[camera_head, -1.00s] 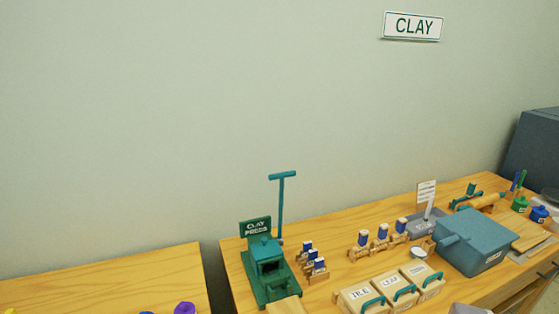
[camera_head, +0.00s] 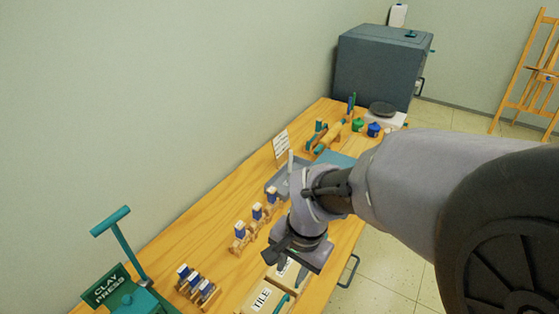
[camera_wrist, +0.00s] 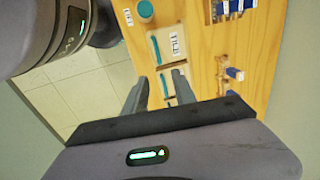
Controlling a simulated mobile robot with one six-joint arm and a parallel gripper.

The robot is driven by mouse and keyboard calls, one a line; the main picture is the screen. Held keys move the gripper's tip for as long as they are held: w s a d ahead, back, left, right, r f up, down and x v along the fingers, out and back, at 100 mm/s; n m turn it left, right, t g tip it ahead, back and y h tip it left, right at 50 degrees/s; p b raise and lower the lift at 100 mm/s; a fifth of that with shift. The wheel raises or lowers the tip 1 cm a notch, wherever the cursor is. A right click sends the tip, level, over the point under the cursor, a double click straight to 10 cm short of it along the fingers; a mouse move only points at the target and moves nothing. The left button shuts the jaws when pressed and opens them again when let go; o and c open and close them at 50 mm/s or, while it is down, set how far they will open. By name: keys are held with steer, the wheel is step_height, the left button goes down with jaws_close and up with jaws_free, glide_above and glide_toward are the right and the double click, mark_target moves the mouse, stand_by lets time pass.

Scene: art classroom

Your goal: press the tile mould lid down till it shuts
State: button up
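The tile mould (camera_head: 254,305) is a pale wooden box with a white TILE label and a teal handle, cut off by the bottom edge in the head view. It also shows in the wrist view (camera_wrist: 171,60), ahead of the fingers. I cannot tell how far its lid stands open. My gripper (camera_head: 290,255) hangs above the row of moulds, beyond the tile mould, and partly hides the neighbouring one. In the wrist view my gripper (camera_wrist: 160,76) has its two fingers apart with nothing held between them. It appears clear of the lid.
Blue-and-white stamps (camera_head: 241,231) stand on wooden racks between the moulds and the wall. The green clay press (camera_head: 112,287) is at lower left. A grey tray (camera_head: 278,181) with an upright card lies farther back. A dark kiln (camera_head: 375,68) stands at the far end.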

steer(key=b, duration=0.2)
glide_toward(281, 303)
steer(key=f+b, duration=0.1)
steer(key=f, duration=0.1)
steer(key=f+b, duration=0.2)
steer(key=f, duration=0.1)
steer(key=f+b, duration=0.1)
steer(key=f, duration=0.1)
steer(key=shift+w+a+f+b, duration=0.3)
steer(key=shift+f+b, duration=0.05)
steer(key=shift+f, duration=0.05)
steer(key=shift+c, duration=0.2)
jaws_close()
steer(key=shift+r, duration=0.1)
